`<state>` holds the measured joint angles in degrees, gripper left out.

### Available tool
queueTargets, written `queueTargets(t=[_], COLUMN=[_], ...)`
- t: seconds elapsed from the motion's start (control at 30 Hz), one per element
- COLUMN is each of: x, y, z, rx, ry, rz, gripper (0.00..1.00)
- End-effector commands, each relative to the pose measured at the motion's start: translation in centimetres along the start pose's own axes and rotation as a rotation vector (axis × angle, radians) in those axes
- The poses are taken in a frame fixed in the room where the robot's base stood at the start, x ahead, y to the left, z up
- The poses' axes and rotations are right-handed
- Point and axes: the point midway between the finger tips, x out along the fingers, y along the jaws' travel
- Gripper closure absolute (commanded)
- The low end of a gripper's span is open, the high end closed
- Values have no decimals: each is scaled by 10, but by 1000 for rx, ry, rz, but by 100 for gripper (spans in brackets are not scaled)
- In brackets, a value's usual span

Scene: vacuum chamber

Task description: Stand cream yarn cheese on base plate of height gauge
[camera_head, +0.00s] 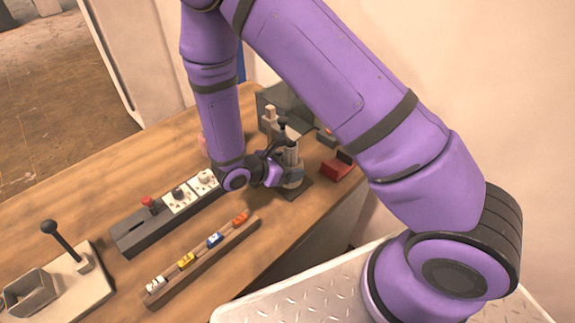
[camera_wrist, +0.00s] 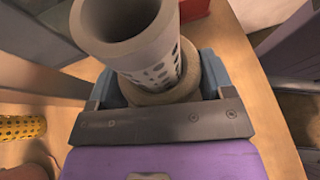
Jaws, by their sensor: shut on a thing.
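My gripper (camera_head: 277,172) is shut on the cream yarn cheese (camera_head: 291,157), a pale upright cylinder. In the wrist view, its grey-white perforated tube (camera_wrist: 150,62) rises above a cream ring between the jaws of my gripper (camera_wrist: 160,108). A dark flat plate (camera_head: 302,191), which looks like the base plate of the height gauge, shows below and beside the cheese. The cheese's underside is hidden, so I cannot tell whether it touches the plate. A dark upright part stands close behind the cheese; the rest of the gauge is mostly hidden.
A grey strip with a red button (camera_head: 147,201) and sockets, and a wooden rack (camera_head: 210,262) with several coloured pieces, lie in front. A red block (camera_head: 337,170) sits to the right. A yellow dotted cylinder (camera_wrist: 22,128) shows at left in the wrist view.

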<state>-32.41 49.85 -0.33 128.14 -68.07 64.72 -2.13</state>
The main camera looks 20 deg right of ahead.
Motion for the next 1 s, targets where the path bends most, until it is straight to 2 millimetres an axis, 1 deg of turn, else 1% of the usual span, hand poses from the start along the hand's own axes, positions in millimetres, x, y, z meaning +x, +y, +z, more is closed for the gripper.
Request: queueTargets(t=[0.07, 0.1, 0.13, 0.47, 0.53, 0.67, 0.9, 1.0], x=[1, 1, 1, 0, -7, -27, -76, -93], y=[0, 0, 0, 0, 0, 0, 0, 0], z=[-2, -2, -2, 1, 1, 0, 0, 1], rx=[-1, 0, 0, 1, 1, 1, 1, 1], ry=[-1, 0, 0, 0, 0, 1, 2, 2], rz=[0, 0, 0, 0, 2, 3, 4, 3], gripper=[53, 16, 15, 15, 15, 15, 15, 15])
